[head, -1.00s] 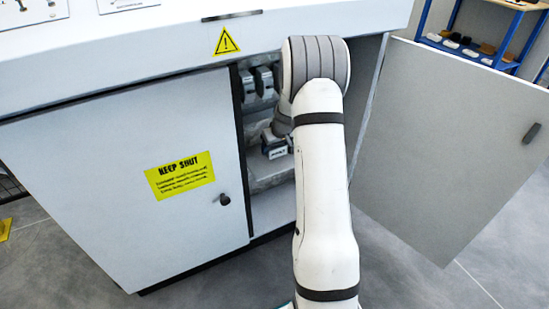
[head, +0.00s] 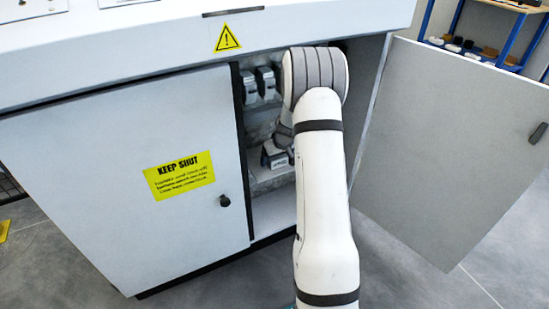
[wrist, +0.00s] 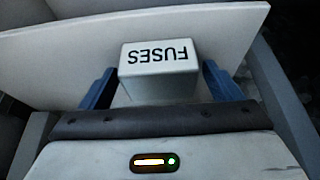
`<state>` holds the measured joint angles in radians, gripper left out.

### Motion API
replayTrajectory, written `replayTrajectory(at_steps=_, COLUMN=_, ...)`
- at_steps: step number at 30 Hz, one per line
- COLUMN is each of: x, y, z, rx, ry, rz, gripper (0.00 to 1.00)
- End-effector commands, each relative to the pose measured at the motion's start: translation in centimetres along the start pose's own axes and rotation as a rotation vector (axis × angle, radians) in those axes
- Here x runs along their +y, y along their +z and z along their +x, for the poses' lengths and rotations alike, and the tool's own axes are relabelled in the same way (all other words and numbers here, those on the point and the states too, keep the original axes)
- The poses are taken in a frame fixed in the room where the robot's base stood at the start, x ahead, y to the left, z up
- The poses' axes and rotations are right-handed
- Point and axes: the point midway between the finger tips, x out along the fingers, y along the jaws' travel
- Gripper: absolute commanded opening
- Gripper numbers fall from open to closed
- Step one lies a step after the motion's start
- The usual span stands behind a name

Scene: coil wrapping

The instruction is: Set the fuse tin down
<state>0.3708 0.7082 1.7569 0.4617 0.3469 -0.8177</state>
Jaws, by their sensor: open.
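The fuse tin (wrist: 160,70) is a pale grey box marked FUSES, upside down in the wrist view. It is between the two blue fingers of my gripper (wrist: 160,88), which are open, with a narrow gap at each side. A white shelf board (wrist: 65,65) lies under or behind the tin; I cannot tell whether its base touches. In the head view my arm reaches into the open cabinet bay, and my gripper (head: 275,158) is mostly hidden behind it. I cannot make out the tin clearly there.
The left cabinet door (head: 120,190) with a KEEP SHUT label is closed. The right door (head: 460,140) stands wide open. Grey devices (head: 258,85) sit inside the bay, close left of my arm. A blue rack (head: 500,45) stands at the back right.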

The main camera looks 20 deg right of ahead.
Motion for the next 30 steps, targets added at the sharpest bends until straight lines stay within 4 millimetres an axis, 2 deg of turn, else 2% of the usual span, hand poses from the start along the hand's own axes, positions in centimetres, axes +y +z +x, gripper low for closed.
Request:
replayTrajectory(at_steps=8, x=0.1, y=-0.2, z=-0.8, rx=0.001, ry=0.001, rz=0.001, gripper=0.85)
replayTrajectory(at_steps=21, x=0.1, y=-0.3, z=-9.8, rx=0.002, ry=0.001, rz=0.001, gripper=0.85)
replayTrajectory(at_steps=28, x=0.1, y=-0.1, z=-12.2, rx=0.000, ry=0.000, rz=0.001, gripper=0.85)
replayTrajectory(at_steps=30, x=-0.5, y=-0.1, z=-12.9, rx=-0.002, ry=-0.004, rz=0.000, gripper=0.85)
